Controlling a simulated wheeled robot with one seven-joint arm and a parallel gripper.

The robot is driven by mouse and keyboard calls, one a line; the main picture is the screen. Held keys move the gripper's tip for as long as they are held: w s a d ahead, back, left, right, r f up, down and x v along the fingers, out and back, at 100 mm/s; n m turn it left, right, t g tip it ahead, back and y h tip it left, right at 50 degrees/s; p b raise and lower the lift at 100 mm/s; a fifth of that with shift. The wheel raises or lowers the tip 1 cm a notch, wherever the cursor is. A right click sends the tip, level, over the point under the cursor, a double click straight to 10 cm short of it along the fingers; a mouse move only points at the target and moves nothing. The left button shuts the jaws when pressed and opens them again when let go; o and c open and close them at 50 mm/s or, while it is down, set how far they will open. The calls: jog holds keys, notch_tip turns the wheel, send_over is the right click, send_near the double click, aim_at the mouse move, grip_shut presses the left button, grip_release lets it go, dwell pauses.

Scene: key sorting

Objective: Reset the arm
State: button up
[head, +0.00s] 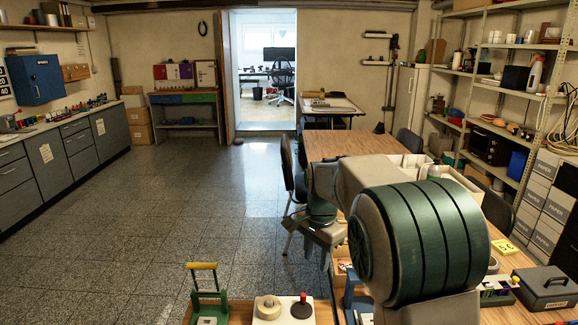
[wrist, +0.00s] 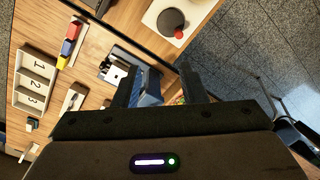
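My arm reaches over the wooden table from the lower right of the head view, with the forearm bent and the wrist turned down. My gripper (head: 326,250) hangs near the table's left edge, partly hidden behind my arm. In the wrist view, my gripper (wrist: 164,80) has its two dark fingers apart. A blue-grey object (wrist: 152,90) shows between and beyond them; it seems to stand on the table rather than be held. No key shows clearly in either view.
A tray numbered 1, 2, 3 (wrist: 17,75) and coloured blocks (wrist: 70,40) lie on the table. A green press with a yellow handle (head: 206,290), a white base with a red knob (head: 302,308) and a grey cash box (head: 546,288) stand nearby. The floor at left is clear.

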jog(key=s+d+n, duration=0.2)
jog(key=s+n, duration=0.1)
jog(key=s, duration=0.5)
jog(key=s+d+r+n+t+p, duration=0.1)
jog(key=s+d+n, duration=0.2)
jog(key=s, duration=0.6)
jog(key=s+d+n+t, duration=0.1)
jog(key=s+d+n, duration=0.2)
jog(key=s, duration=0.6)
jog(key=shift+r+n, duration=0.2)
jog(key=shift+n, duration=0.1)
